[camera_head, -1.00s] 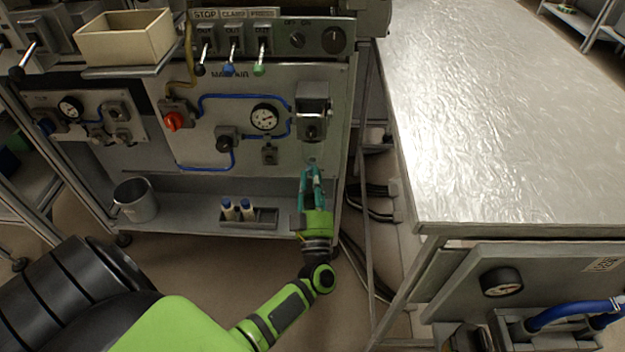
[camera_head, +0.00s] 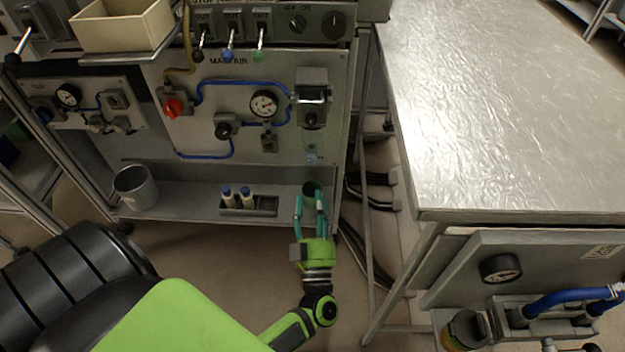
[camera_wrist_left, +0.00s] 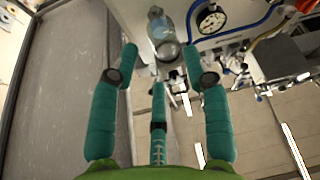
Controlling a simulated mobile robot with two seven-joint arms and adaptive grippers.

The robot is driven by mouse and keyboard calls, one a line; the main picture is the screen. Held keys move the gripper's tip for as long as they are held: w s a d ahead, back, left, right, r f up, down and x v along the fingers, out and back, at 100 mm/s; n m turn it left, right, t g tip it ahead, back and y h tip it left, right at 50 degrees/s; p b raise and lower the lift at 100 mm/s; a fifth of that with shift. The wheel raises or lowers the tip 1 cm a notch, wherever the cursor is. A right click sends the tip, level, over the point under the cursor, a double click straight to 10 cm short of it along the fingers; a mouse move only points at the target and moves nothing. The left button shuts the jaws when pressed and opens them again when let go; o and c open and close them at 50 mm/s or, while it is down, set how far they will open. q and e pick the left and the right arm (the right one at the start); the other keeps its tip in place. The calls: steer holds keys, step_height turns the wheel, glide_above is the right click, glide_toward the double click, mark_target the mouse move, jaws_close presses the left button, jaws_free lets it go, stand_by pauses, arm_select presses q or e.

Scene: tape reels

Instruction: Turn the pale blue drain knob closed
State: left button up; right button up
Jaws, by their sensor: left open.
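The pale blue drain knob (camera_head: 311,155) hangs below the grey filter unit (camera_head: 313,100) at the right of the main air panel. In the left wrist view a pale blue part (camera_wrist_left: 158,25) shows beyond the fingertips, with a round grey piece by it; its turned position cannot be told. My left gripper (camera_head: 311,203), green with teal fingers, points up from below the knob, apart from it. Its fingers are spread and empty in the left wrist view (camera_wrist_left: 160,68). My right gripper is not in view.
A bottle holder (camera_head: 262,209) and a metal bucket (camera_head: 135,188) are further left. A gauge (camera_head: 264,103) is left of the filter unit. A metal-topped bench (camera_head: 500,110) is at right.

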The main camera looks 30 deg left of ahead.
arm_select(q)
steer(key=shift+v, duration=1.7)
